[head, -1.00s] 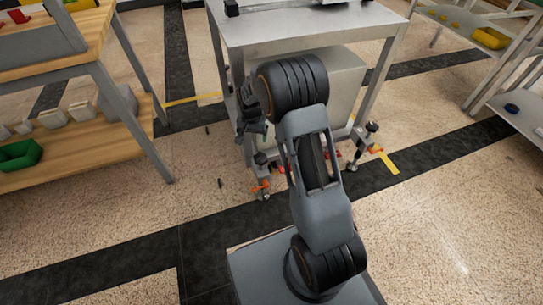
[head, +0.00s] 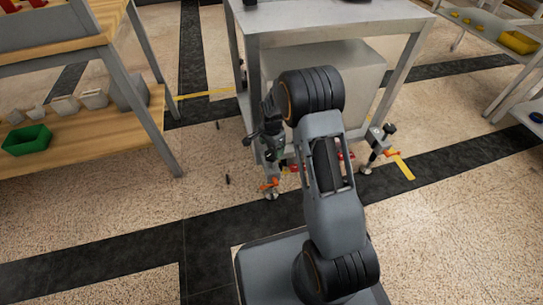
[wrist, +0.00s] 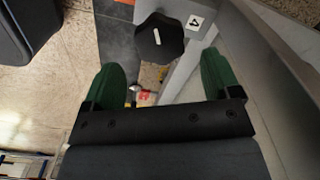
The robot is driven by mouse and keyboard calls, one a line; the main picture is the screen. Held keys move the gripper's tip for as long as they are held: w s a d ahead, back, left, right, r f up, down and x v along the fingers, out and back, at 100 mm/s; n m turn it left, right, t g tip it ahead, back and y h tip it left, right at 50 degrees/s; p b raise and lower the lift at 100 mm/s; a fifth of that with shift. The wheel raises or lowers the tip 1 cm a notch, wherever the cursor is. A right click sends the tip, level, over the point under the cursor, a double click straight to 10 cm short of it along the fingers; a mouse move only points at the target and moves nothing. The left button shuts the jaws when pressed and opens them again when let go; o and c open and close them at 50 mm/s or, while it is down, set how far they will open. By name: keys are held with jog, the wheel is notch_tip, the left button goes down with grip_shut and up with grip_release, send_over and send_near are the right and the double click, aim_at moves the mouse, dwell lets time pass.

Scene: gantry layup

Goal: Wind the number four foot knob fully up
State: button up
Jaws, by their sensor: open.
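The number four foot knob (wrist: 158,38) is a black lobed knob with a white mark on its top, beside a white label reading 4 (wrist: 195,22) in the wrist view. My gripper (wrist: 163,78) is open, its two green fingers apart with nothing between them. The knob lies beyond the fingertips, roughly centred between them, and a gap shows. In the head view my gripper (head: 270,146) is low by the table's front left leg, above a foot with an orange lever (head: 270,184). The knob cannot be made out there.
The grey metal table (head: 330,28) stands in front of me. Its front right foot has another black knob (head: 389,128) and an orange lever (head: 392,152). A wooden shelf (head: 90,140) with a green bin (head: 27,140) is at left.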

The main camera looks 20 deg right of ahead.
aim_at(271, 154)
jog(key=shift+f+b, duration=0.65)
jog(key=shift+f, duration=1.45)
jog(key=c, duration=0.9)
